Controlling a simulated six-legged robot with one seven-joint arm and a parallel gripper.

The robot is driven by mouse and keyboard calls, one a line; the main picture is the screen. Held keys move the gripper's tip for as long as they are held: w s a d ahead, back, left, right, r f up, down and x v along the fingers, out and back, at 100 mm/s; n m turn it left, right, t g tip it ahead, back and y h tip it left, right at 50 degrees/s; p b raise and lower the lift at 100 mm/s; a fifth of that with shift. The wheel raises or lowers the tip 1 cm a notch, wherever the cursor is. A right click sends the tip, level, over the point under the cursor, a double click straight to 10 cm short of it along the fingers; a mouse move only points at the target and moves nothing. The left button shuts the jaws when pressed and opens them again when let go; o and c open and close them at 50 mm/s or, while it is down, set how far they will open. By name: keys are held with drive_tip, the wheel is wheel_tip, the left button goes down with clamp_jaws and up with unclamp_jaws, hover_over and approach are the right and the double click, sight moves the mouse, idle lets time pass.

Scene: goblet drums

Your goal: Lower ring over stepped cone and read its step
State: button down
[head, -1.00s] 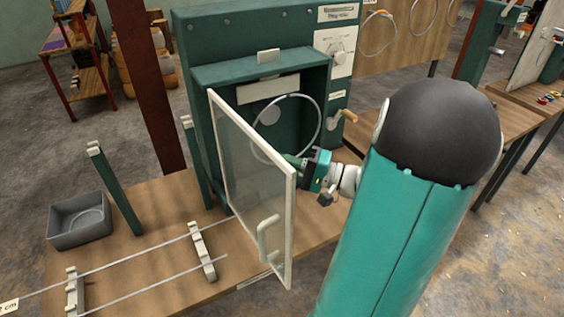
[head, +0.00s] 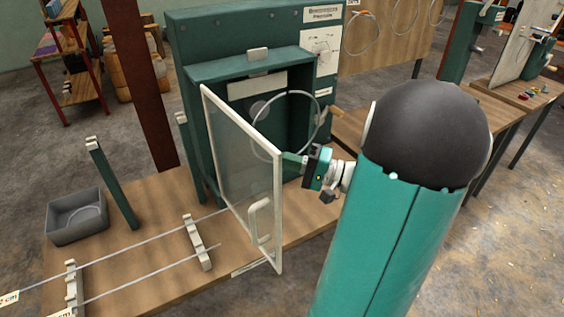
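A large thin pale ring (head: 318,112) stands roughly upright at the open front of a green cabinet (head: 190,72). Its lower left part shows through the glass door. My gripper (head: 288,157), at the right of the door, has its fingers at the ring's lower edge and appears shut on it; the fingers are small in view. A round grey shape (head: 259,110) lies behind the ring inside the cabinet. I cannot tell whether it is the stepped cone, and no steps can be read.
The glass door (head: 236,165) with its white handle (head: 258,222) stands open just left of my gripper. Rails (head: 150,272) and a grey bin (head: 76,230) are on the bench at left. Other rings (head: 362,38) hang on a board behind. A crank handle (head: 333,112) juts from the cabinet's right side.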

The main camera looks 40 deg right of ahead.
drive_tip(key=s+r, duration=0.4)
drive_tip(key=shift+a+r, duration=0.35)
drive_tip(key=shift+a, duration=0.1)
drive_tip(key=shift+s, duration=0.15)
